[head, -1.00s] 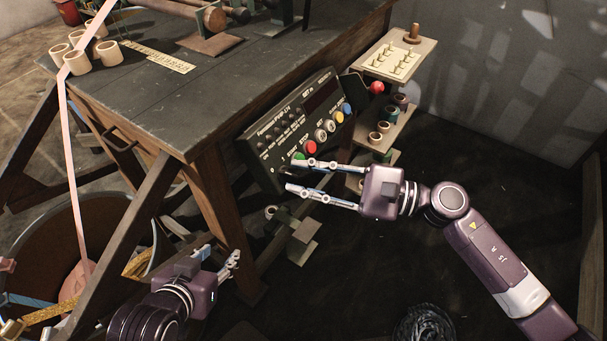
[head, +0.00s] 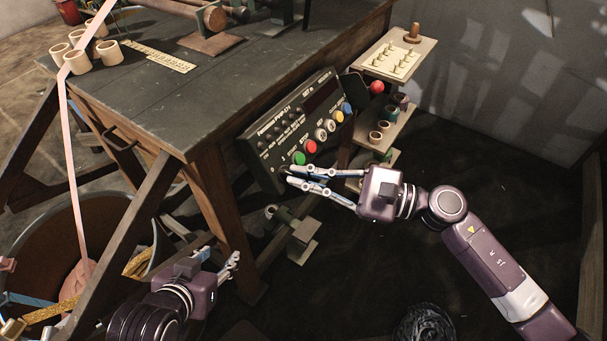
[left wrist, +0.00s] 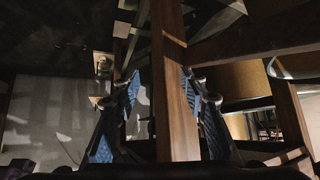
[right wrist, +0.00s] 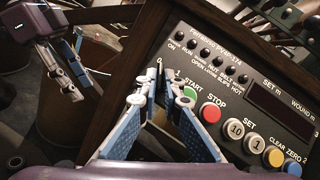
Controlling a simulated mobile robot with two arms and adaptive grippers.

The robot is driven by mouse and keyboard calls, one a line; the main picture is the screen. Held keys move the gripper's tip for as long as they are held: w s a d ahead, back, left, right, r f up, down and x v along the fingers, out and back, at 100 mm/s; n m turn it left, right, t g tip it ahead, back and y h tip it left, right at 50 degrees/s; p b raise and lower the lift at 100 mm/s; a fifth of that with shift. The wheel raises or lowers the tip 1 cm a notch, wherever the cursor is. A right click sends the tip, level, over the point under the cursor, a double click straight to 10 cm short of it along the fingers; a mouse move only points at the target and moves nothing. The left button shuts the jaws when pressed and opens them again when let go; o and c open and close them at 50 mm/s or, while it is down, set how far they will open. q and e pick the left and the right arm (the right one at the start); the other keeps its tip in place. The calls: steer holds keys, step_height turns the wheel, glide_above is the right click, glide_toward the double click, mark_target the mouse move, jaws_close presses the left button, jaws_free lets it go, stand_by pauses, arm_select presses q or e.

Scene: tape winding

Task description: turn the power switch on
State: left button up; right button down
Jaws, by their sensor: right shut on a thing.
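The black control panel (head: 295,130) is tilted on the side of the workbench. Its lower left corner carries the power switch position, marked 0 and 1 in the right wrist view. My right gripper (head: 291,176) is at that corner, below and left of the green start button (head: 298,158). In the right wrist view its fingertips (right wrist: 163,84) are drawn together at the 0 and 1 marks, shut on the switch, which they hide. My left gripper (head: 232,264) is apart from the panel, near the bench leg. In the left wrist view its blue-padded fingers (left wrist: 165,82) are open.
A red stop button (right wrist: 210,112) and several other buttons sit right of the green one. The wooden bench leg (head: 225,220) stands between my grippers. Shelves with spools (head: 380,135) stand right of the panel.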

arm_select(q)
steer(key=s+a+f+g+y+p, duration=0.1)
steer(key=s+a+g+p, duration=0.15)
steer(key=s, duration=0.35)
steer(key=s+a+f+g+p, duration=0.1)
steer(key=s+f+g+p, duration=0.15)
steer(key=s, duration=0.25)
steer(key=s+f+g+p, duration=0.1)
steer(key=s+f+p, duration=0.1)
steer(key=f, duration=0.9)
steer(key=s+f+g+p, duration=0.1)
steer(key=f+p, duration=0.3)
steer(key=f, duration=0.7)
steer(key=shift+s, duration=0.5)
arm_select(e)
steer(key=shift+s+a+m+t+h, duration=0.2)
steer(key=shift+m+t+h, duration=1.2)
steer(key=shift+m, duration=1.75)
steer(key=shift+s+a+m+t+h, duration=0.25)
steer(key=shift+m+t+h, duration=1.15)
steer(key=shift+m, duration=1.8)
steer(key=shift+s+a+m+t+h, duration=0.1)
steer(key=shift+s+m+t+h, duration=0.2)
steer(key=shift+m+t+h, duration=1.45)
